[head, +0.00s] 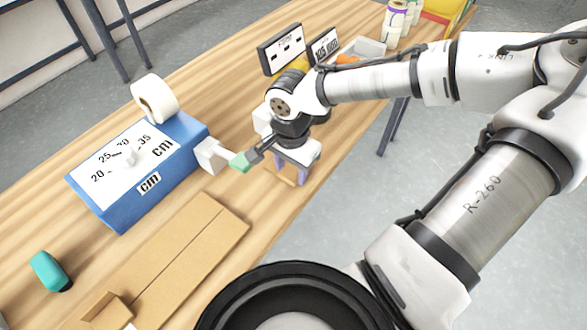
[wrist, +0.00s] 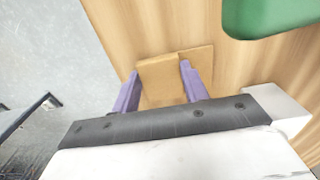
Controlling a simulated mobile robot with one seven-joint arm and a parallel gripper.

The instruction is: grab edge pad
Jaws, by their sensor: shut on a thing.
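The edge pad (wrist: 163,82) is a small tan, cardboard-coloured folded piece. In the wrist view it sits between the two purple fingers of my gripper (wrist: 160,88), which are shut on it. In the head view my gripper (head: 296,172) is at the right edge of the wooden table, with its purple fingers pointing down. A bit of the tan pad (head: 286,181) shows by the fingers, and the arm hides the rest. I cannot tell whether the pad still touches the table.
A blue dispenser (head: 165,170) with cm marks and a white tape roll (head: 155,98) stands left of my gripper. Its green-tipped arm (head: 240,161) is close by. A flat cardboard box (head: 170,260) and teal object (head: 48,270) lie in front. Display panels (head: 283,48) stand behind.

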